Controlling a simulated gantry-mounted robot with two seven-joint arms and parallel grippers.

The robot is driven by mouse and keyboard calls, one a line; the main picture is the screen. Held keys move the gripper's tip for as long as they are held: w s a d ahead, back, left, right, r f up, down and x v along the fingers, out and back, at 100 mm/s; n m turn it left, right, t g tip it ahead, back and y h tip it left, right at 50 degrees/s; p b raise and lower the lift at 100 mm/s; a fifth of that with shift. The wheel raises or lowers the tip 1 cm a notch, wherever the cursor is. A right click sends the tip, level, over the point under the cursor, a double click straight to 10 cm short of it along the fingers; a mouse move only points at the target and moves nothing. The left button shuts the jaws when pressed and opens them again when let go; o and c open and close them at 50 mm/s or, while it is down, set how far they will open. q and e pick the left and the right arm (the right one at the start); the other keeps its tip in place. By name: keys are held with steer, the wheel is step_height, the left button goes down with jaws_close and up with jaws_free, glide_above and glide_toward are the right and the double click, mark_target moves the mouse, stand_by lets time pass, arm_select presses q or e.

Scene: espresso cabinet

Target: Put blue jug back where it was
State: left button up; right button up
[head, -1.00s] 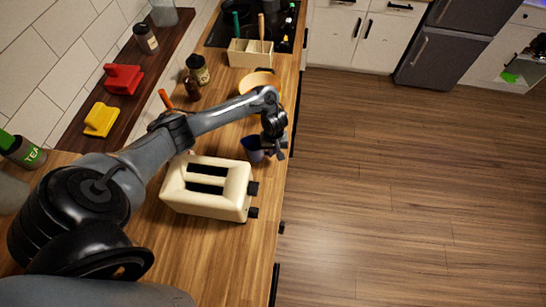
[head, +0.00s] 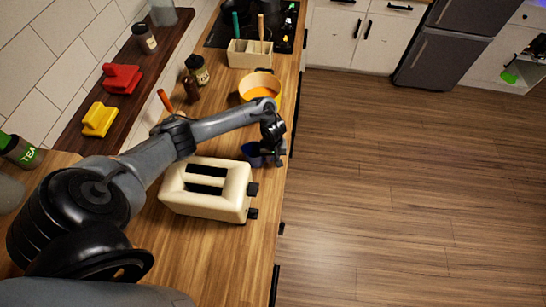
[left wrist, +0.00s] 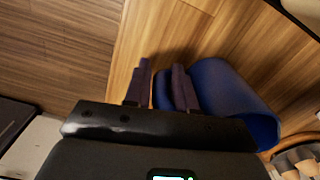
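The blue jug (head: 252,153) is at the counter's right edge, just beyond the cream toaster and partly hidden by my left gripper. It fills the right side of the left wrist view (left wrist: 235,100). My left gripper (head: 277,158) is on the jug's right side. In the left wrist view, the gripper's two fingers (left wrist: 160,85) stand either side of a blue part of the jug, seemingly its handle, which fills the gap between them. I cannot tell whether the jug's base touches the counter. My right gripper is not in view.
The cream toaster (head: 208,188) stands close to the jug on the near side. An orange bowl (head: 259,92) stands behind it. Bottles, a utensil holder (head: 249,54) and a wooden shelf (head: 108,101) line the left and back. Open floor lies right of the counter.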

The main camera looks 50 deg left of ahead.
arm_select(q)
steer(key=shift+o, duration=1.2)
steer(key=shift+r, duration=0.1)
